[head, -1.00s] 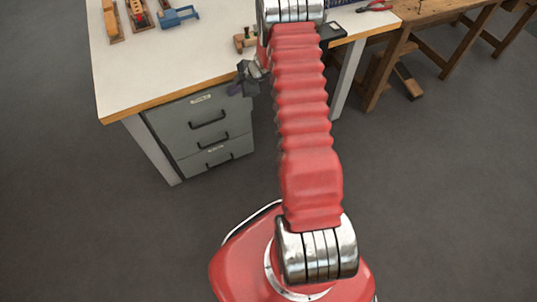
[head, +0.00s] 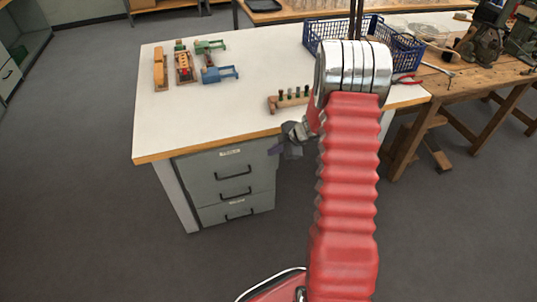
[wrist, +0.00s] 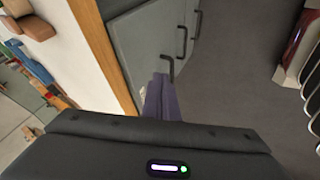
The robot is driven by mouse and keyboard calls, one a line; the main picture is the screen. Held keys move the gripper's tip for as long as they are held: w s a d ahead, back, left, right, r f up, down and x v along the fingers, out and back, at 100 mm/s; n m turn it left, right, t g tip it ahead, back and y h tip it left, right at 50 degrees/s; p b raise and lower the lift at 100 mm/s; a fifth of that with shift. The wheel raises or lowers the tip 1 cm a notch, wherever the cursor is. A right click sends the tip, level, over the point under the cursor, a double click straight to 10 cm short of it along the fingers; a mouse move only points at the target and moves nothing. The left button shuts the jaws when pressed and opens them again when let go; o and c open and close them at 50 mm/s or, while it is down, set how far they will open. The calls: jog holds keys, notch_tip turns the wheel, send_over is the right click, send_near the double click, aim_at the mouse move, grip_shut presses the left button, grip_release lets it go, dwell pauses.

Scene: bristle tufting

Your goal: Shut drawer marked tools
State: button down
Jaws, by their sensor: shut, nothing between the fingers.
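A grey drawer unit (head: 210,180) stands under the white workbench (head: 220,115), with black handles on its front. Pale labels sit on the top drawer (head: 230,153) and on a lower drawer (head: 236,204); I cannot read them. How far any drawer stands out is hard to tell. My gripper (head: 284,148) is shut and empty, in front of the bench edge at the unit's upper right. In the wrist view, its purple fingers (wrist: 162,98) point toward the grey front (wrist: 150,45) and a black handle (wrist: 181,42). I see no clear contact.
A wooden workbench (head: 465,88) stands at right. The grey floor in front is clear.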

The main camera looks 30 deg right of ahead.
jog(key=v, duration=0.3)
jog(key=shift+s+r, duration=0.15)
jog(key=shift+r, duration=0.05)
jog(key=w+r+m+t+h, duration=0.3)
jog(key=w+r+h, duration=0.1)
jog(key=r, duration=1.1)
jog(key=s+a+r+m+h, duration=0.3)
jog(key=s+r+m+h, duration=0.15)
jog(key=r, duration=0.75)
jog(key=s+a+m+g+y, duration=0.2)
jog(key=s+a+m, duration=0.1)
jog(key=s+a, duration=0.7)
jog(key=s+a+r+m+g+y, duration=0.1)
jog(key=s+a+m+g+y, duration=0.1)
jog(key=s+a, duration=0.8)
jog(key=s+m+y, duration=0.1)
jog(key=s+m, duration=0.1)
jog(key=s, duration=0.6)
jog(key=shift+s+a+r, duration=0.2)
jog(key=shift+a, duration=0.05)
